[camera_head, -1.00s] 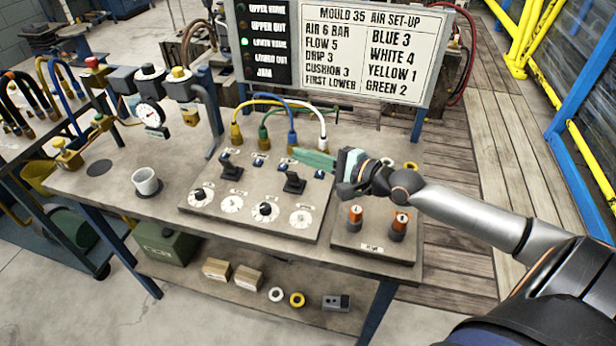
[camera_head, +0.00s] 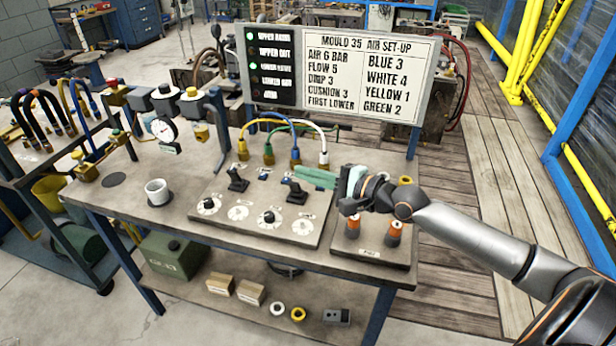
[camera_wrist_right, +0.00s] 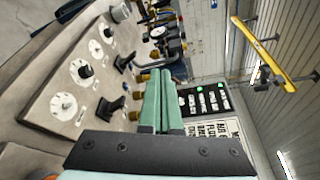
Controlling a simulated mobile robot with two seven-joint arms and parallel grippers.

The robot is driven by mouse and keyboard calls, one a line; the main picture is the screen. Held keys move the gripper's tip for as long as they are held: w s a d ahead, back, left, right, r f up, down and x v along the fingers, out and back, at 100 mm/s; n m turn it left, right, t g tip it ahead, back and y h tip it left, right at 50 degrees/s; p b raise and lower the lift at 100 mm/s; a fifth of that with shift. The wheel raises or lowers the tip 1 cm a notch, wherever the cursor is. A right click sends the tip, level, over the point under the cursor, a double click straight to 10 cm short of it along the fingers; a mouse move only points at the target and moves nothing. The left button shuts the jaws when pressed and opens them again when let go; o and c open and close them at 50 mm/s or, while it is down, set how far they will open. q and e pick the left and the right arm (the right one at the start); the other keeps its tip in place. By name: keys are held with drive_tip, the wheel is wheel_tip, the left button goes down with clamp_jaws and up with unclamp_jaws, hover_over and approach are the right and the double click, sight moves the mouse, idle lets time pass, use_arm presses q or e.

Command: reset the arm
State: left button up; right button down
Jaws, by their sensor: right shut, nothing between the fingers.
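My right gripper (camera_head: 318,177) shows in the head view, its pale green fingers together and empty. It hovers above the right rear of the grey control panel (camera_head: 262,232), near the hose plugs. My right arm (camera_head: 470,225) comes in from the right, above the orange-topped knobs. In the right wrist view the shut fingers (camera_wrist_right: 162,102) point towards the set-up board, with nothing between them. The panel has two black levers (camera_head: 237,180) and several white dials (camera_head: 270,218). My left gripper is not in view.
The set-up board (camera_head: 335,70) stands behind the bench; two green lamps are lit on its dark part. Blue, green, yellow and white hoses (camera_head: 282,117) arch behind the panel. A white cup (camera_head: 158,192) and a pressure gauge (camera_head: 163,131) are at left. Two orange-topped knobs (camera_head: 394,229) stand below my wrist.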

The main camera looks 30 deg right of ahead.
idle(0.5)
drive_tip(key=s+a+f+n+g+h, duration=0.1)
drive_tip(key=s+a+f+n, duration=0.3)
drive_tip(key=f, duration=0.6)
drive_tip(key=s+a+f+n+g+h, duration=0.2)
drive_tip(key=s+a+f+n, duration=0.2)
drive_tip(key=s+f+n, duration=0.5)
drive_tip(key=s+a+f+n+g+h, duration=0.1)
drive_tip(key=s+a+f+n, duration=0.3)
drive_tip(key=s+f, duration=0.6)
drive_tip(key=f+n+g, duration=0.1)
drive_tip(key=n, duration=0.1)
drive_tip(key=shift+s+a+f+n+h, duration=0.2)
drive_tip(key=shift+a+f+n+h, duration=0.1)
drive_tip(key=shift+a+f+n, duration=0.1)
idle(0.7)
